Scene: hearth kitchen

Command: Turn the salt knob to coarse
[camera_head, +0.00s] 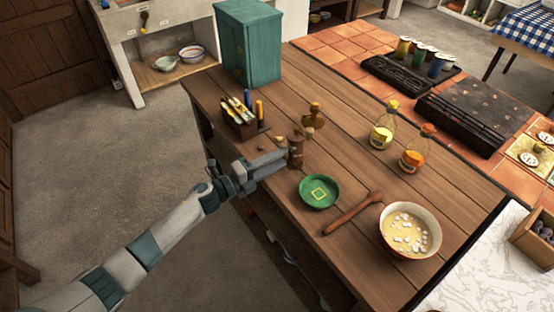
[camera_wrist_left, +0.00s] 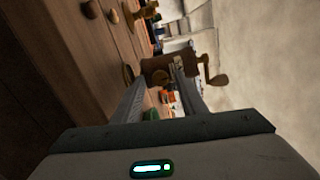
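A dark brown mill (camera_head: 296,158) stands upright near the table's left edge in the head view. In the left wrist view the mill (camera_wrist_left: 152,66) lies sideways across the picture, with a pale label and a crank with a wooden grip at its right end. A small round brass knob (camera_wrist_left: 187,77) shows on its side, by the right finger. My left gripper (camera_head: 286,158) reaches the mill from the left. Its fingers (camera_wrist_left: 160,82) are apart, with background showing between them; whether they touch the mill I cannot tell. The knob's setting is unreadable. My right gripper is out of view.
A green dish (camera_head: 319,192), a wooden spoon (camera_head: 352,214) and a bowl (camera_head: 410,230) lie to the right. Two bottles (camera_head: 383,133) stand farther back.

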